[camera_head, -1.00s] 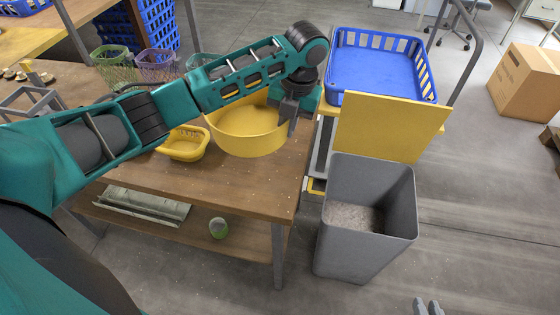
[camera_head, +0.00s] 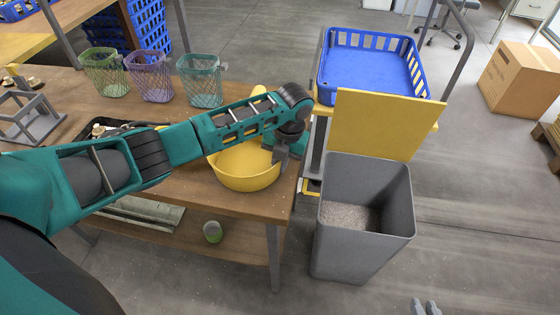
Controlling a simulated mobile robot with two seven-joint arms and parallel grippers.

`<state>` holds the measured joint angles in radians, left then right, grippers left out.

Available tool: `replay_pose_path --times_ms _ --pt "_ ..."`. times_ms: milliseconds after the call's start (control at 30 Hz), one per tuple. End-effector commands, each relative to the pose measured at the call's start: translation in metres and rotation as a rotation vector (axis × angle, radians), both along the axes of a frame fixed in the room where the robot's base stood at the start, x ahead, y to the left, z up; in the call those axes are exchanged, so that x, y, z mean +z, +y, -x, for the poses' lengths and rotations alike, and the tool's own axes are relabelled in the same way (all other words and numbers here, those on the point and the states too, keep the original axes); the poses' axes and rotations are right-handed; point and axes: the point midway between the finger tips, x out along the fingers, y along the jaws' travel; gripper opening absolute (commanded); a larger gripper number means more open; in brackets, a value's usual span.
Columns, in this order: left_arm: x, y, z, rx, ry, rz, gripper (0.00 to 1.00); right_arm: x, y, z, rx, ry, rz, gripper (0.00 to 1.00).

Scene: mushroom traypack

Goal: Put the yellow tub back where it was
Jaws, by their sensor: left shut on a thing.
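The large round yellow tub (camera_head: 246,181) is at the right end of the wooden worktable (camera_head: 215,202), near its front edge. It looks upright, and my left arm covers its far side. I cannot tell whether it rests on the tabletop or hangs just above it. My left gripper (camera_head: 279,158) points down at the tub's right side and is shut on its rim. My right gripper (camera_head: 425,307) shows only as two grey fingertips with a gap between them, low at the bottom right, away from the table and empty.
Green, purple and teal mesh baskets (camera_head: 202,92) stand at the back of the table. A grey bin (camera_head: 366,225) stands right of the table. Behind it is a cart with a yellow panel (camera_head: 378,125) and a blue crate (camera_head: 372,72). My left arm crosses the table.

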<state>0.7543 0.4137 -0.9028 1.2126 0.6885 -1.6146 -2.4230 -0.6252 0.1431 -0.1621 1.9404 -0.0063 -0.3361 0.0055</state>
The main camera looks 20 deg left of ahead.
Motion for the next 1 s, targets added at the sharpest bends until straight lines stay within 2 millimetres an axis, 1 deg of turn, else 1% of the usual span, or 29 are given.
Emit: replay_pose_path --times_ms 167,200,467,667,767,867,1000 --pt "-0.003 0.0 0.0 0.001 0.0 -0.001 0.0 -0.001 0.0 0.0 0.0 0.0 0.0 0.21" --pt "-0.003 0.0 0.0 0.001 0.001 0.0 0.1 -0.001 0.0 0.0 0.0 0.0 0.0 0.21" --pt "-0.003 0.0 0.0 0.001 0.001 0.0 0.35 -0.001 0.0 0.0 0.001 -0.001 -0.001 0.21" --pt "-0.002 0.0 0.0 0.001 0.0 0.0 0.35 -0.001 0.0 0.0 0.001 -0.001 0.0 0.21" --pt "0.002 0.0 0.0 0.001 -0.001 0.001 0.35 0.001 0.0 0.0 0.001 -0.001 -0.001 0.21" --pt "0.014 -0.002 -0.001 0.001 -0.002 0.001 0.35 0.003 0.0 0.0 0.001 -0.001 -0.001 0.21" --pt "0.042 -0.006 -0.002 -0.002 -0.004 0.002 0.35 0.009 0.0 0.0 0.001 -0.001 0.0 0.21"
